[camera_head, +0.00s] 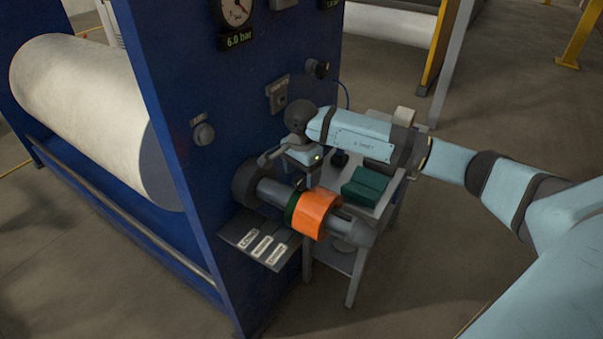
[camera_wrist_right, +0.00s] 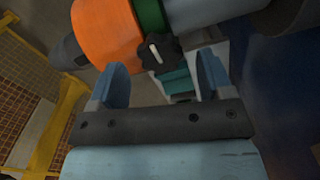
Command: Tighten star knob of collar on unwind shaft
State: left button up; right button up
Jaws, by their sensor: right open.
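The unwind shaft (camera_head: 272,192) sticks out of the blue machine wall and also shows in the right wrist view (camera_wrist_right: 200,12). A green collar (camera_head: 291,207) sits on it beside an orange sleeve (camera_head: 315,212). In the right wrist view, the black star knob (camera_wrist_right: 160,54) with a white mark stands out from the green collar (camera_wrist_right: 149,14), next to the orange sleeve (camera_wrist_right: 106,32). My right gripper (camera_head: 284,171) is above the shaft. Its fingers (camera_wrist_right: 164,78) are open, and the knob appears between and just beyond their tips. Contact is not visible. My left gripper is out of view.
A grey stand (camera_head: 355,262) with a dark green box (camera_head: 362,190) is behind the shaft. A labelled grey plate (camera_head: 258,243) lies below it. The blue machine wall (camera_head: 225,150) with knobs and a gauge is close to my right gripper. Floor at front right is clear.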

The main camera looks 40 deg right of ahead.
jog(key=shift+f, duration=0.85)
jog(key=shift+c, duration=0.4)
jog(key=c, duration=0.7)
jog(key=shift+c, duration=0.7)
